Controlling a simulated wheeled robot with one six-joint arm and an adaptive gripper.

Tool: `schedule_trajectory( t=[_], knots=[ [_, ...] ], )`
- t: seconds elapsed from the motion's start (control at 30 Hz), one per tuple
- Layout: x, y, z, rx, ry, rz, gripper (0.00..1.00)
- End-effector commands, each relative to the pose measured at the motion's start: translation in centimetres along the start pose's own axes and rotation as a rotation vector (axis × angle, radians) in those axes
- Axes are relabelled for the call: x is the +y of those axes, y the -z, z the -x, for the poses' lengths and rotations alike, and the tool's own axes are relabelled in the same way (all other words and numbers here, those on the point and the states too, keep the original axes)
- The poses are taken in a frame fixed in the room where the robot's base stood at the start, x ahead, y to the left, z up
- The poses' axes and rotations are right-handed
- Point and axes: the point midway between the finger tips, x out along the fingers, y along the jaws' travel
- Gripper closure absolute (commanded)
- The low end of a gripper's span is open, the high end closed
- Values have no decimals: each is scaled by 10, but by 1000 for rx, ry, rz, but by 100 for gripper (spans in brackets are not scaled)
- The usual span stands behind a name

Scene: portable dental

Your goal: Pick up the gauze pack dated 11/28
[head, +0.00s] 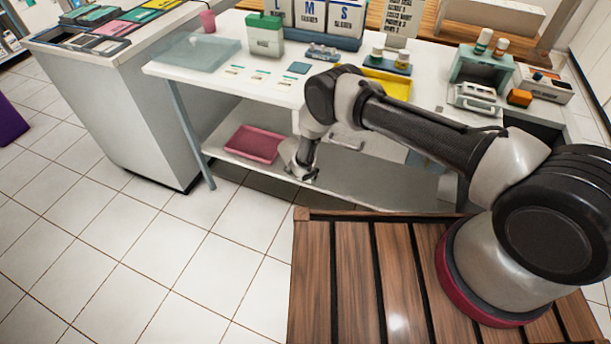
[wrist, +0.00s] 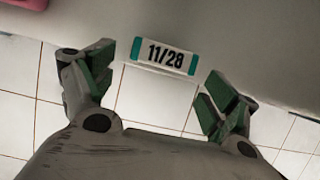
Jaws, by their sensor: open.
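The gauze pack dated 11/28 (wrist: 165,55) is a small white pack with teal ends and black print. In the wrist view it lies at the front edge of the grey lower shelf (wrist: 240,40), slightly tilted in the picture. My gripper (wrist: 157,84) is open, its two fingers apart on the left and right of the pack, with no visible contact. In the head view my gripper (head: 303,174) is low at the front of the lower shelf (head: 375,185), and I cannot make out the pack there.
A pink tray (head: 253,143) lies on the shelf left of my gripper; its corner shows in the wrist view (wrist: 28,4). The white tabletop (head: 215,88) above holds boxes, bottles and a yellow tray (head: 392,86). A table leg (head: 194,145) stands at left. Tiled floor is clear in front.

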Motion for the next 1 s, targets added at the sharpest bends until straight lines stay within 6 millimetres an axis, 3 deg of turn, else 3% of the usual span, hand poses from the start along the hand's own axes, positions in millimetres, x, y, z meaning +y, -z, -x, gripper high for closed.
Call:
schedule_trajectory(
  t=[0.27,0.6,0.97,1.0],
  knots=[
    [0,-20,-9,1,0,-1,12],
    [0,-20,-53,-1,0,-2,12],
    [0,-20,-59,1,0,0,12],
    [0,-20,-59,1,0,0,16]
  ],
)
